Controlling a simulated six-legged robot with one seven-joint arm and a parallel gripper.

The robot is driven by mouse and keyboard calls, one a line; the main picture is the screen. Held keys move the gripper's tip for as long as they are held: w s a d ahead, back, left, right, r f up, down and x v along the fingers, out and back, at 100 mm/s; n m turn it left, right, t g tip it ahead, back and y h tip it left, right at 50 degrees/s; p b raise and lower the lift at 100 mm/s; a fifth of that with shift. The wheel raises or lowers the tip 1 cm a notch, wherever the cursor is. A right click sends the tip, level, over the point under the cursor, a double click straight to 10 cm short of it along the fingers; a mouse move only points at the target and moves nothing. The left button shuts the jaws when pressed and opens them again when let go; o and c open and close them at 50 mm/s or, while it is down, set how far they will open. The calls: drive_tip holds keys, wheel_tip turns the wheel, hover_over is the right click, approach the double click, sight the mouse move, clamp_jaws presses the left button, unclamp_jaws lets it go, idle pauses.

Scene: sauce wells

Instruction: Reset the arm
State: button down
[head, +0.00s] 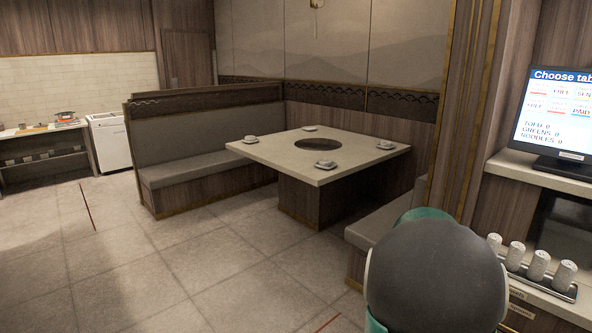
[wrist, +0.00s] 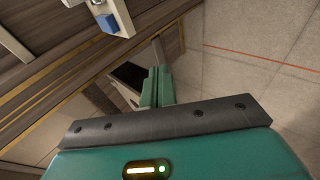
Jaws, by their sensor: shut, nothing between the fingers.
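My gripper (wrist: 157,86) shows in the wrist view as two green fingers side by side. The fingers are shut with nothing between them. They point out over the floor and the wooden panelling, and touch nothing that I can see. In the head view a dark rounded part of my arm fills the lower right, with a little green behind it. The fingers themselves are hidden in that view.
A counter with a screen (head: 556,118) and a rack of several rolled cylinders (head: 538,266) stands close on the right. A dining table (head: 260,150) with several small dishes and bench seats (head: 205,168) stands ahead. The tiled floor (head: 120,265) at left is clear.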

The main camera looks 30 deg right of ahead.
drive_tip(key=w+a+r+m+t+y, duration=0.1)
drive_tip(key=a+r+y, duration=0.15)
drive_tip(key=a, duration=1.05)
drive_tip(key=w+a+r+m+t+y, duration=0.15)
drive_tip(key=a+r, duration=0.25)
drive_tip(key=a, duration=1)
drive_tip(key=s+a+y, duration=0.2)
drive_tip(key=s+a, duration=0.3)
drive_tip(key=a, duration=0.6)
drive_tip(key=s+a+y, duration=0.2)
drive_tip(key=s+a, duration=0.4)
drive_tip(key=a, duration=0.5)
drive_tip(key=shift+s+r+g, duration=0.2)
drive_tip(key=shift+r+g, duration=0.25)
drive_tip(key=shift+a+m, duration=0.1)
drive_tip(key=shift+m, duration=0.15)
